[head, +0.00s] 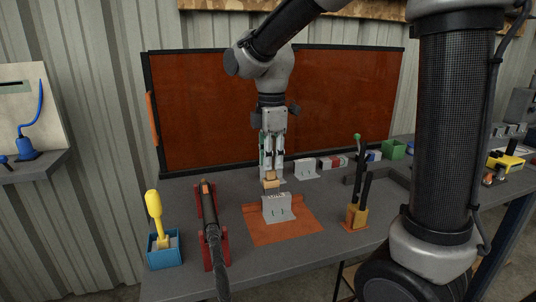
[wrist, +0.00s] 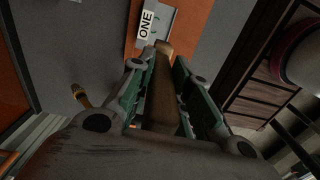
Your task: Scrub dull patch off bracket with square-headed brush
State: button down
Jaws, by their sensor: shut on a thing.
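My gripper (head: 271,172) points down behind the bracket, its fingers shut on a tan, wooden-looking piece that I take to be the square-headed brush (head: 271,181). In the wrist view this brush (wrist: 161,85) runs between the fingers as a brown bar. Its far end is close to the bracket; I cannot tell whether they touch. The grey bracket (head: 278,212) stands on an orange mat (head: 268,234), with dark marking at its top. In the wrist view the bracket (wrist: 160,20) bears a white label reading "ONE". I cannot make out a dull patch.
A second bracket (head: 306,169) stands behind. To the left are a blue box (head: 165,256) with a yellow-handled tool (head: 154,207) and a red stand (head: 219,255) holding a black torch-like tool. An orange holder (head: 355,216) with dark upright tools stands right of the mat. An orange screen (head: 210,110) closes the back.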

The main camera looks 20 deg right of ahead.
aim_at(271, 179)
jog(key=shift+f, duration=4.2)
jog(key=shift+f, duration=0.3)
jog(key=shift+d, duration=2.8)
jog(key=shift+a, duration=2.8)
jog(key=shift+r, duration=4.05)
